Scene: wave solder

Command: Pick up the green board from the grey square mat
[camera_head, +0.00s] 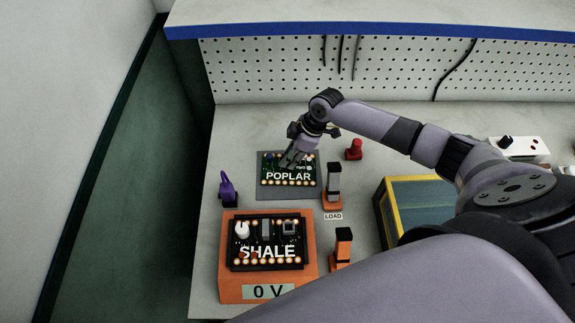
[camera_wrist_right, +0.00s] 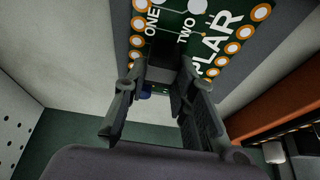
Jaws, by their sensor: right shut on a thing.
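The green board (camera_head: 272,170), marked POPLAR with orange-ringed holes along its edges, lies over the grey square mat (camera_head: 288,193) in the head view. My right gripper (camera_head: 288,162) reaches down from behind onto its far part and is shut on it. In the right wrist view the green board (camera_wrist_right: 205,45) fills the top, and my right gripper's fingers (camera_wrist_right: 163,75) close on a dark part at its edge. I cannot tell any gap between board and mat. My left gripper is not in view.
An orange fixture (camera_head: 310,262) holding the black SHALE board (camera_head: 265,258) stands in front. A purple item (camera_head: 227,188) is at left, a red knob (camera_head: 354,150) behind. An orange-based switch (camera_head: 333,190) stands right of the mat, beside a yellow-framed box (camera_head: 384,222).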

